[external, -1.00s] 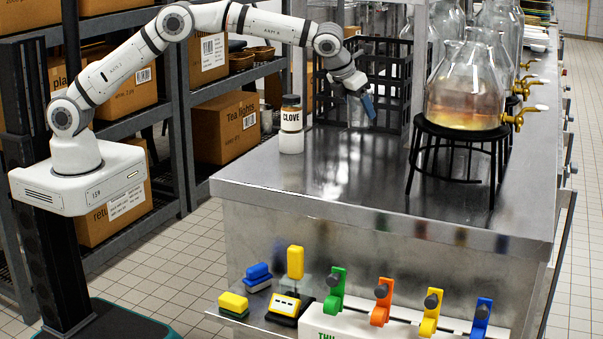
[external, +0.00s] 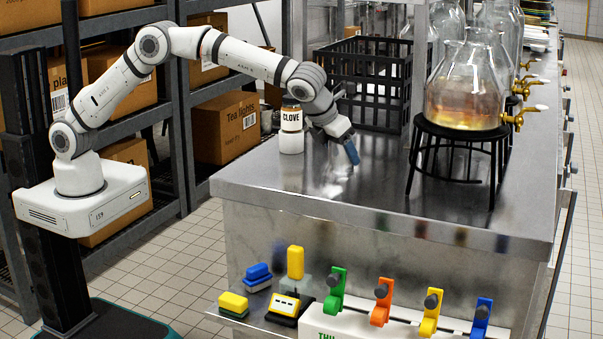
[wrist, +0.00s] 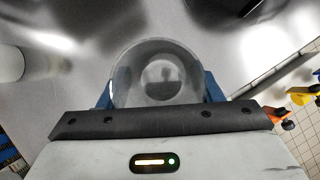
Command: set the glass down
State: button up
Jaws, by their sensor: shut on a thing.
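In the wrist view a clear round glass (wrist: 158,75) sits between the blue fingertips of my gripper (wrist: 158,92), one finger on each side. Its round rim and base show from above. In the external view my gripper (external: 350,150) is low over the steel counter (external: 300,185), to the right of the clove jar. The glass is hard to make out there, and I cannot tell whether its base touches the counter.
The clove jar (external: 291,128) stands close to the left of my gripper. A black crate (external: 365,75) is behind, and a drink dispenser (external: 466,90) on a black stand (external: 455,128) is to the right. The counter's front is clear.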

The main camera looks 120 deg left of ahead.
aim_at(342, 163)
notch_tip(342, 163, down, 3)
jog(key=shift+f, duration=0.1)
jog(key=o, duration=1.1)
jog(key=shift+f, duration=0.1)
